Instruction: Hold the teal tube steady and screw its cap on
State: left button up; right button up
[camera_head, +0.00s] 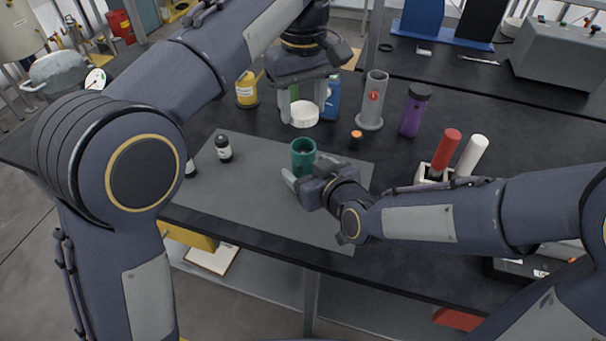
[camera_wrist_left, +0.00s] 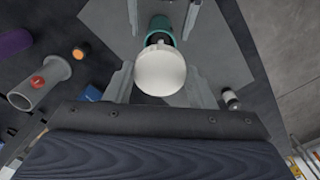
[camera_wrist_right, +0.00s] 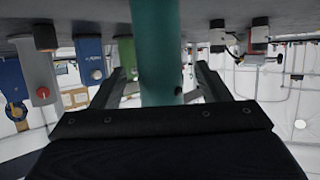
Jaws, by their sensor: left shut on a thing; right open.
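The teal tube (camera_head: 303,152) stands upright on the grey mat (camera_head: 245,183), its open top facing up. The white cap (camera_head: 303,117) is held above and apart from the tube's mouth by my left gripper (camera_head: 304,106), which is shut on it. In the left wrist view the round cap (camera_wrist_left: 160,72) sits between the fingers and partly covers the tube (camera_wrist_left: 160,30). My right gripper (camera_head: 303,174) is low at the tube, fingers open on either side of it. In the right wrist view the tube (camera_wrist_right: 157,50) stands between the spread fingers.
Behind are a yellow container (camera_head: 246,90), a blue bottle (camera_head: 332,98), a grey cylinder (camera_head: 374,100), an orange-topped vial (camera_head: 356,139) and a purple bottle (camera_head: 414,112). A white holder (camera_head: 424,176) has red and white tubes.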

aim_at(303, 126)
jog(key=shift+x, duration=1.4)
jog(key=c, duration=1.5)
pick_arm(q)
jog(key=shift+f, duration=2.5)
pick_arm(e)
jog(key=shift+o, duration=0.2)
pick_arm(q)
jog(key=shift+f, duration=0.1)
jog(key=shift+f, duration=0.8)
jog(key=shift+f, duration=0.55)
pick_arm(e)
grip_shut()
